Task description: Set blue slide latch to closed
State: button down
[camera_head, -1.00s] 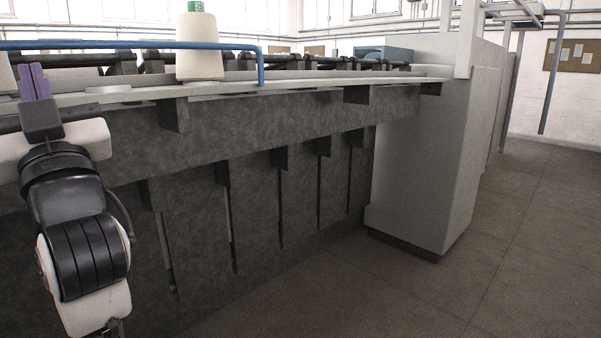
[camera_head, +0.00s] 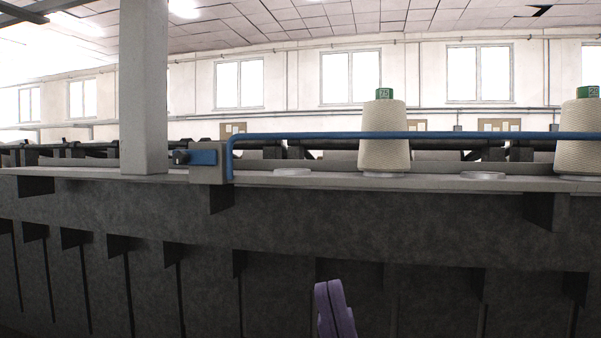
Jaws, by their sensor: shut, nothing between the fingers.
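The blue slide latch (camera_head: 203,157) sits on a grey block (camera_head: 208,176) on the machine's ledge, left of centre. A dark knob (camera_head: 180,157) shows at its left end. From here I cannot tell whether the latch is open or closed. My gripper (camera_head: 328,284) shows at the bottom, right of centre, as purple fingers pointing up, pressed together and empty. It is in front of the dark machine face, lower than the latch and to its right, apart from it. The rest of my arm is out of view.
A blue rail (camera_head: 420,135) runs right from the latch block above the ledge (camera_head: 330,180). A grey post (camera_head: 144,90) rises left of the latch.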

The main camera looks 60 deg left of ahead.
aim_at(205, 157)
jog(key=u, duration=2.35)
